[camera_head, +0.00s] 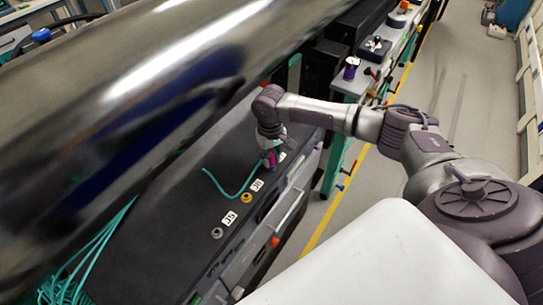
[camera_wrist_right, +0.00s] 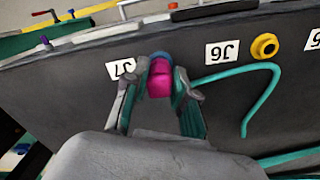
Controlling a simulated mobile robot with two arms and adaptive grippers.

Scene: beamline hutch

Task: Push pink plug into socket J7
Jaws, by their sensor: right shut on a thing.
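The pink plug (camera_wrist_right: 160,82) is between the fingertips of my right gripper (camera_wrist_right: 161,88), which is shut on it. In the head view the right gripper (camera_head: 270,152) reaches down to the dark panel, and the pink plug (camera_head: 271,160) shows small below it. The J7 label (camera_wrist_right: 121,69) is beside the plug in the wrist view. A blue ring (camera_wrist_right: 158,57) shows just behind the plug, at the J7 position; the plug hides most of it. I cannot tell whether the plug is touching or inside it. My left gripper is not in view.
A teal cable (camera_head: 229,196) curves over the dark panel (camera_head: 180,215) beside the gripper. A yellow socket (camera_head: 246,198) is by J6 and a grey socket (camera_head: 217,233) by J5. A large shiny cylinder (camera_head: 130,85) hangs over the panel's left.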

